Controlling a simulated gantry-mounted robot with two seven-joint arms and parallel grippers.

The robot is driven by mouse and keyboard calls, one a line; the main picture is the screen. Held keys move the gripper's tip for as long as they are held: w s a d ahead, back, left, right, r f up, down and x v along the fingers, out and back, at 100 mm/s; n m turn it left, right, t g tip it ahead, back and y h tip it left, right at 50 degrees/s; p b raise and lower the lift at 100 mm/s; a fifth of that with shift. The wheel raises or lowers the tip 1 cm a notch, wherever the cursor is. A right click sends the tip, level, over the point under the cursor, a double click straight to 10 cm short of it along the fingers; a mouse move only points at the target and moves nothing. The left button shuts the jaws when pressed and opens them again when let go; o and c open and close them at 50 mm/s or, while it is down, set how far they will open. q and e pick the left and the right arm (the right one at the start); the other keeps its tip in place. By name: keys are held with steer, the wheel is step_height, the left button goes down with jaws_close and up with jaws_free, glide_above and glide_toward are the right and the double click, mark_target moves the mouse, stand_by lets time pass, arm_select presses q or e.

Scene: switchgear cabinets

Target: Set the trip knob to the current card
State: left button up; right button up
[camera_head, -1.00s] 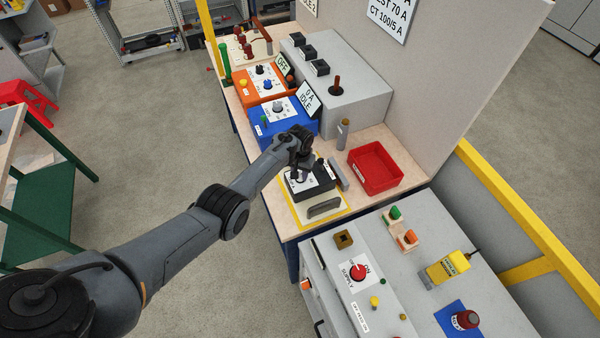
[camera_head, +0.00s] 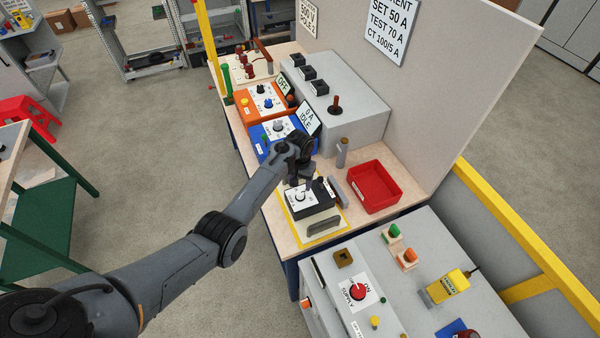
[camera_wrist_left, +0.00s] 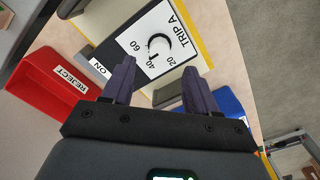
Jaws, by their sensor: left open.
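The trip knob (camera_wrist_left: 159,47) sits on the white dial face of a dark relay box (camera_head: 322,211). The dial reads "TRIP A" with 20, 40 and 60 marks; I cannot tell exactly where the knob points. The current card (camera_head: 392,28) on the back panel reads "SET 50 A, TEST 70 A, CT 100/5 A"; its top line is cut off. My left gripper (camera_head: 299,182) is above the far side of the relay box. In the left wrist view its fingers (camera_wrist_left: 160,70) are open and empty, with the knob showing beyond and between their tips. My right gripper is not in view.
A red bin (camera_head: 375,188) marked "REJECT" stands right of the relay box. A blue box (camera_head: 262,143) with a tilted "0 A IDLE" display is behind it. A grey cabinet (camera_head: 440,235) with a red supply knob (camera_head: 358,291) is nearer.

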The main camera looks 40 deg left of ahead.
mark_target(300, 193)
arm_select(q)
steer(key=shift+r, duration=2.25)
steer(key=s+f+g, duration=0.3)
steer(key=s+f, duration=1.1)
steer(key=s+d+f+m+y+p, duration=0.1)
steer(key=s+d+f, duration=0.1)
steer(key=s, duration=0.7)
steer(key=s+d+f+m+y+p, duration=0.1)
steer(key=s+d+f, duration=0.15)
steer(key=s, duration=0.55)
steer(key=s+d+r+m+t+h, duration=0.1)
steer(key=s+d+r+m+t, duration=0.1)
steer(key=s+d+r, duration=0.7)
steer(key=w+d+r+t, duration=0.1)
steer(key=w+r+t, duration=0.1)
steer(key=r, duration=0.5)
steer(key=w+d+r+m+t+h, duration=0.1)
steer(key=w+d+r+t, duration=0.1)
steer(key=r, duration=0.6)
steer(key=shift+w+d+m+t, duration=0.25)
steer(key=shift+w+m+t, duration=0.05)
steer(key=shift+w, duration=0.6)
